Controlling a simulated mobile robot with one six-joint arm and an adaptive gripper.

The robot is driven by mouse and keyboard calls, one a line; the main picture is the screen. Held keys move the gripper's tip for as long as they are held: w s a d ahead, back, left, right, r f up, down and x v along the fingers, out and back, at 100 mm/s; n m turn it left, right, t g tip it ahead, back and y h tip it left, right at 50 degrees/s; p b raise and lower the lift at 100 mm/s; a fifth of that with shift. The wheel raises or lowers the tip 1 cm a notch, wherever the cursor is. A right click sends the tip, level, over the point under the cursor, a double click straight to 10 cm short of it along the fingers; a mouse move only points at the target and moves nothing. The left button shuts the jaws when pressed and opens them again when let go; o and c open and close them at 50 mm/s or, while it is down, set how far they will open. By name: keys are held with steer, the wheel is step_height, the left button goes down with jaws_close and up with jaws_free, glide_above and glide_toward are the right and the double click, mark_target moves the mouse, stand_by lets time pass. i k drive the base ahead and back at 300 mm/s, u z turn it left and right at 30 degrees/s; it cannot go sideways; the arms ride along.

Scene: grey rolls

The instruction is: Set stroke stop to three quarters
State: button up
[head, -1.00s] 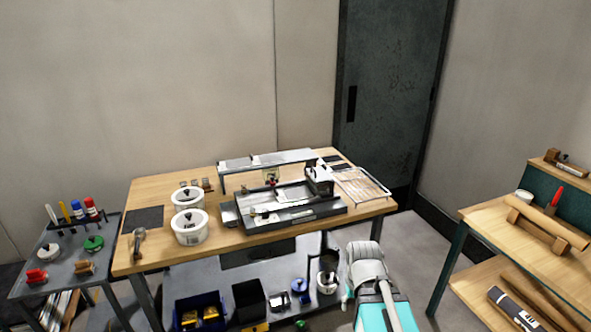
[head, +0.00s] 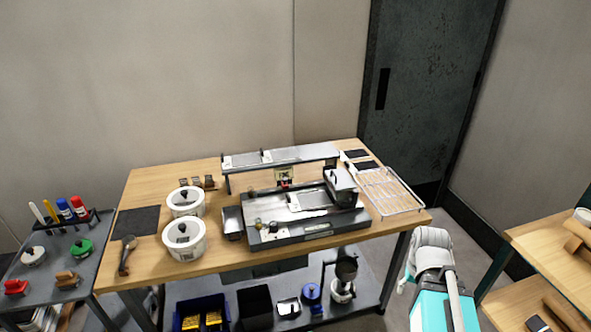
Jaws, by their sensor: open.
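A dark grey machine (head: 310,232) with a raised bed sits on the wooden bench, near its front edge right of centre. A light flat plate (head: 306,201) lies on its bed, and a grey block with a white front (head: 342,188) stands at its right end. Small knobs (head: 272,227) sit at its front left. A red part (head: 284,184) under a small pale label shows behind it. Which part is the stroke stop, and its setting, are too small to tell. My gripper is not in view; only a white and teal part of my body shows at lower right.
The wooden bench (head: 150,195) also holds two white lidded pots (head: 185,240), a raised grey shelf (head: 280,158), a wire rack (head: 390,192) and a dark-ended tool (head: 127,255). A grey side cart (head: 85,265) stands left, another wooden table (head: 550,240) right. Floor shows between bench and table.

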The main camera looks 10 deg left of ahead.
mark_target(284, 186)
steer(key=u, duration=0.3)
steer(key=i, duration=0.9)
steer(key=u, duration=0.7)
